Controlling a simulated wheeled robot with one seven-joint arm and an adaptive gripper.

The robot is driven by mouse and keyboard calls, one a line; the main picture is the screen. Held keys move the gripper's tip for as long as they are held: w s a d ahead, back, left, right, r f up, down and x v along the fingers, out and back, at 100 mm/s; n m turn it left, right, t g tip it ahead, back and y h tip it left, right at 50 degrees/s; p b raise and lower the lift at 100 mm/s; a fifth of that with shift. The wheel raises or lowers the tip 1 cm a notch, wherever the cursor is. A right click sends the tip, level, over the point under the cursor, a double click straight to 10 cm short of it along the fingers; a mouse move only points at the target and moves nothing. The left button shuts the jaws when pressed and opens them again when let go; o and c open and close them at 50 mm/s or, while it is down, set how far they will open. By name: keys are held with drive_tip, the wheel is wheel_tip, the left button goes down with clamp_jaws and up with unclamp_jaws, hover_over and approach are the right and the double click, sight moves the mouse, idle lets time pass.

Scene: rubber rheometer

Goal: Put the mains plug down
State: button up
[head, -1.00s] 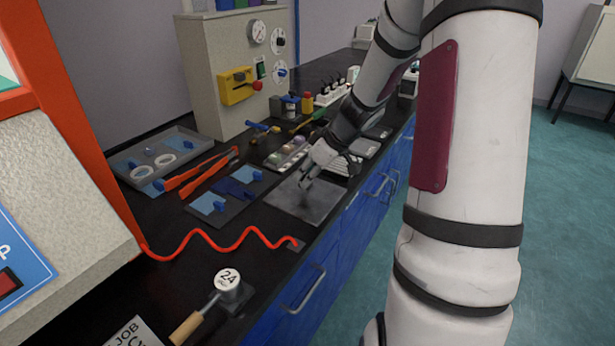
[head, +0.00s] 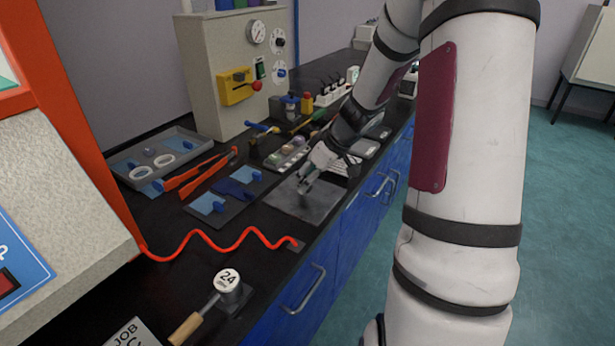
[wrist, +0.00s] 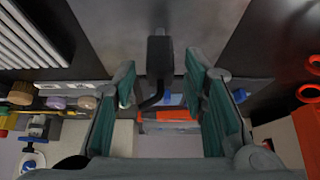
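The mains plug (wrist: 159,55) is black with a dark bent cable, and shows in the wrist view against the grey mat. My gripper (wrist: 160,88) is open, with its two green-padded fingers on either side of the plug and a visible gap on each side. In the head view my gripper (head: 304,187) points down, low over the grey mat (head: 312,208) near the bench's front edge. The plug is too small and dark to make out there. I cannot tell whether the plug's whole underside touches the mat.
Blue sample pieces on a dark plate (head: 228,200) and orange-handled tongs (head: 190,180) lie left of the mat. Keypads and a vial rack (head: 287,153) lie behind.

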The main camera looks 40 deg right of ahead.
drive_tip(key=p+v, duration=0.1)
drive_tip(key=v, duration=1)
drive_tip(key=s+a+r+g, duration=0.1)
drive_tip(key=s+a+r, duration=0.25)
drive_tip(key=a, duration=0.25)
drive_tip(key=s+a+r+m+g, duration=0.1)
drive_tip(key=s+a+r, duration=0.1)
drive_tip(key=s+a, duration=0.35)
drive_tip(key=s+a+r+g, duration=0.1)
drive_tip(key=s+a+r, duration=0.1)
drive_tip(key=a, duration=0.6)
drive_tip(key=s+a+m+h, duration=0.2)
drive_tip(key=s+a+m, duration=0.1)
drive_tip(key=s, duration=1.2)
drive_tip(key=shift+a+g, duration=0.4)
drive_tip(key=shift+a, duration=0.25)
drive_tip(key=shift+r+p, duration=0.2)
drive_tip(key=shift+p, duration=0.15)
wheel_tip(320, 180, up, 11)
drive_tip(key=t+p, duration=0.2)
drive_tip(key=p, duration=0.7)
drive_tip(key=shift+d, duration=0.15)
